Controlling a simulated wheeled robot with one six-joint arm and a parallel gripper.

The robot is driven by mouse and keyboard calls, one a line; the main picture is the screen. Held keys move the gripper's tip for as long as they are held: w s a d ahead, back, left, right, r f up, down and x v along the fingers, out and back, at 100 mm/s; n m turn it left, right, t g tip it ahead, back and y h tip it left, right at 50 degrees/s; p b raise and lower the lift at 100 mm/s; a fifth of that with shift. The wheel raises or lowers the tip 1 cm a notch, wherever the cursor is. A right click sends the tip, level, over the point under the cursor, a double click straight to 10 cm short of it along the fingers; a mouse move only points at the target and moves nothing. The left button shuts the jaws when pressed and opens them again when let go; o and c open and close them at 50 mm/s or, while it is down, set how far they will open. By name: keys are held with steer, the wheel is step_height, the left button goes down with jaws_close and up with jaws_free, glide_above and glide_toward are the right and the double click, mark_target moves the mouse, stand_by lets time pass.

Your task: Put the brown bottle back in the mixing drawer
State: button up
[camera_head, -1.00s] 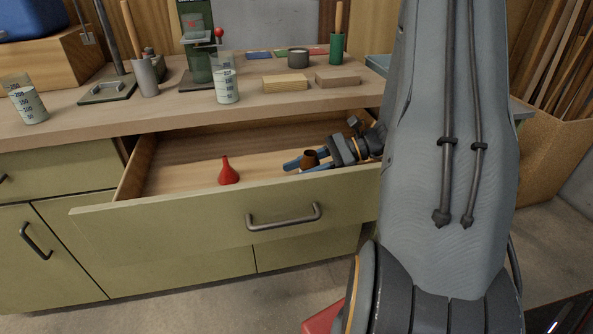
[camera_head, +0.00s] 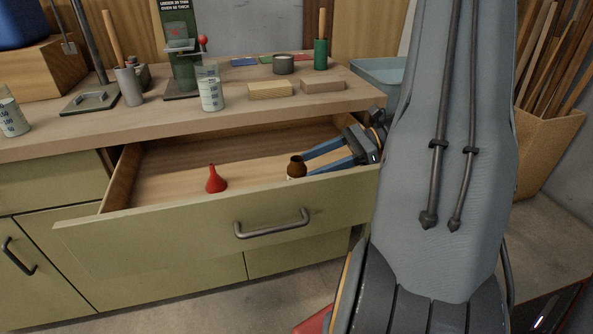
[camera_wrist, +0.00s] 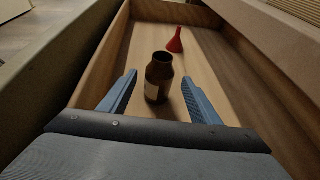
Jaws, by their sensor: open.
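The brown bottle (camera_head: 296,168) stands upright inside the open mixing drawer (camera_head: 190,218), toward its right end. In the wrist view the bottle (camera_wrist: 158,78) stands on the drawer floor with a pale label on its side. My gripper (camera_head: 306,162) is open, its blue fingers reaching into the drawer from the right. In the wrist view the fingers (camera_wrist: 158,88) are spread wide, one to each side of the bottle, with gaps between them and it. The drawer front hides the bottle's lower part in the head view.
A red funnel (camera_head: 216,179) stands in the drawer left of the bottle. The workbench (camera_head: 150,123) above holds measuring cups, wooden blocks and a small press. The drawer floor between funnel and left wall is clear.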

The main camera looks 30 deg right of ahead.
steer(key=shift+v, duration=1.65)
